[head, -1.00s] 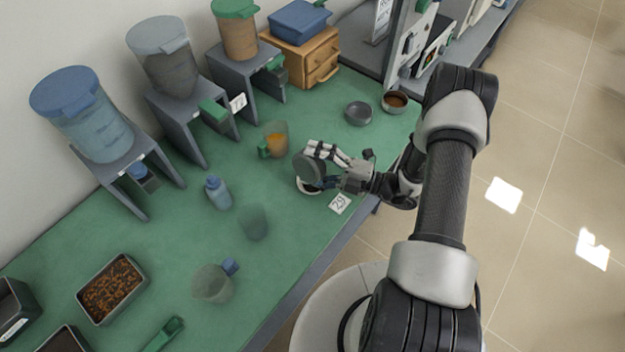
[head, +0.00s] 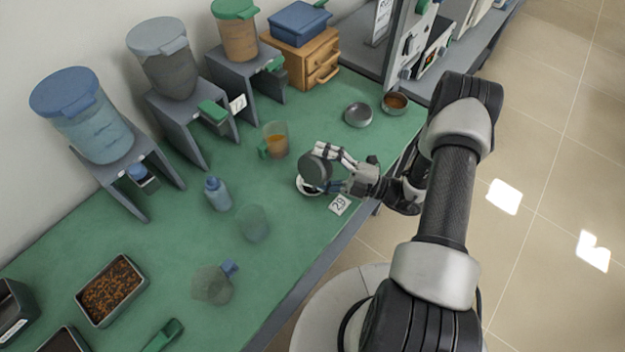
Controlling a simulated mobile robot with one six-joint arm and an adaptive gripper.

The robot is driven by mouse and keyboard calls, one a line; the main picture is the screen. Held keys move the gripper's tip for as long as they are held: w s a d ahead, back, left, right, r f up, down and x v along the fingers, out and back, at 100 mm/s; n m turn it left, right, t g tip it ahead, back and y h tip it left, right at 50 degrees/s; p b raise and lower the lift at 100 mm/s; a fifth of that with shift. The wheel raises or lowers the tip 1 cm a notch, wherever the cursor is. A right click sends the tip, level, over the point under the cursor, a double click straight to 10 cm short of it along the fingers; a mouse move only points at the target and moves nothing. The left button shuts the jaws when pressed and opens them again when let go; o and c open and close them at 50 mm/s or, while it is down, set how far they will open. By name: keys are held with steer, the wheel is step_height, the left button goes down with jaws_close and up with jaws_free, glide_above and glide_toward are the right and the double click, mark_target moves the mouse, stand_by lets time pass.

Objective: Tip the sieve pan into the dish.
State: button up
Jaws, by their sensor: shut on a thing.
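My gripper (head: 338,170) is shut on the sieve pan (head: 314,170), a round grey pan. The pan is tilted steeply on edge, its flat round face turned to the left and toward the camera. It is over the white dish (head: 301,185), which stands on the green bench top and shows only in part below the pan. I cannot see the pan's inside or whether anything is falling from it. The dish's contents look dark but are mostly hidden. A card marked 29 (head: 339,205) lies just in front of the dish.
A jug of orange material (head: 275,140) stands behind the dish. An empty grey pan (head: 358,115) and a pan with brown contents (head: 395,103) are at the back right. The bench's front edge (head: 322,262) is close.

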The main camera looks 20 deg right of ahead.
mark_target(309, 171)
steer(key=shift+w+a, duration=0.1)
steer(key=shift+a, duration=0.05)
steer(key=shift+a+r+n+p, duration=0.25)
steer(key=shift+n+p, duration=0.15)
steer(key=shift+n, duration=0.2)
steer(key=shift+a+n+g+h+p, duration=0.4)
steer(key=shift+a+n+g+p, duration=0.2)
steer(key=shift+n, duration=0.5)
steer(key=shift+f+n, duration=0.2)
steer(key=shift+n, duration=0.1)
steer(key=n+p, duration=0.1)
steer(key=a+n+h, duration=0.1)
steer(key=shift+s+n+p, duration=0.3)
steer(key=shift+p, duration=0.05)
steer(key=shift+s+a+f+n+h, duration=0.1)
steer(key=shift+f+n+h, duration=0.05)
steer(key=shift+n+h, duration=0.2)
